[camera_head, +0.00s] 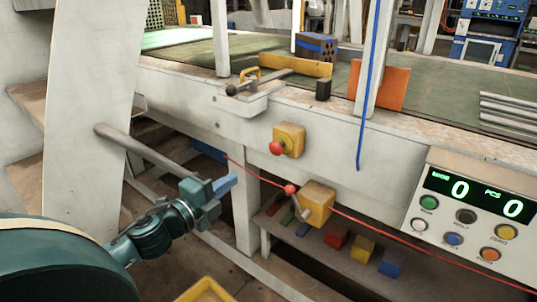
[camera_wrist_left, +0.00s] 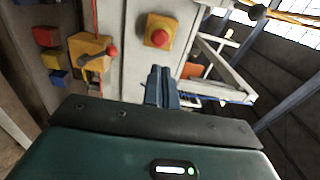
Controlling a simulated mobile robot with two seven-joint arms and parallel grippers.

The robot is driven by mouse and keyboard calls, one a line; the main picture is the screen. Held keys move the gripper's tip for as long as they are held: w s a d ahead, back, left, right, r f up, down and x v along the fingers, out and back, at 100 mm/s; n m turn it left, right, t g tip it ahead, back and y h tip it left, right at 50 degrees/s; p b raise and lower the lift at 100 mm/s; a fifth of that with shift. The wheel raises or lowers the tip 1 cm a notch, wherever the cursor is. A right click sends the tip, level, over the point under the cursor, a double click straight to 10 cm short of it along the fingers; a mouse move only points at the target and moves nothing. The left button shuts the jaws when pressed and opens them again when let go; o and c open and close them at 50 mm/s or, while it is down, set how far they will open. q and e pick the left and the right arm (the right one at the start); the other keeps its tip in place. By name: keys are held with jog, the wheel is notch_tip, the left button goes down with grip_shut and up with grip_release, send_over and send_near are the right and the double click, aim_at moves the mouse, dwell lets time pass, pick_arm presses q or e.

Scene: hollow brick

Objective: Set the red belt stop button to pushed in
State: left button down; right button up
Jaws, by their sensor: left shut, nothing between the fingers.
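The red belt stop button (camera_head: 276,148) sticks out from a yellow box (camera_head: 291,138) on the white side beam of the belt table. In the left wrist view the red button (camera_wrist_left: 158,37) sits in the middle of its yellow housing, just beyond the fingertips. My left gripper (camera_head: 226,184) is shut and empty, to the left of and below the button in the head view, and apart from it. In the left wrist view the closed fingers (camera_wrist_left: 161,72) point towards the button. My right gripper is not in view.
A second yellow box (camera_head: 318,203) with a red-knobbed lever is lower right of the button, with a red cord across. A control panel (camera_head: 475,215) stands at right. A metal bar (camera_head: 160,158) juts out near my arm. A blue cord hangs by the post.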

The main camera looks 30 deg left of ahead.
aim_at(273, 150)
pick_arm(q)
jog(key=shift+w+d+p, duration=0.15)
jog(key=shift+w+d, duration=0.05)
jog(key=shift+w, duration=2.15)
jog(key=shift+w+d+p, duration=0.1)
jog(key=shift+w+d, duration=0.05)
jog(key=shift+w, duration=2.15)
jog(key=shift+w+d+p, duration=0.15)
jog(key=shift+w+d, duration=0.05)
jog(key=shift+w, duration=2.15)
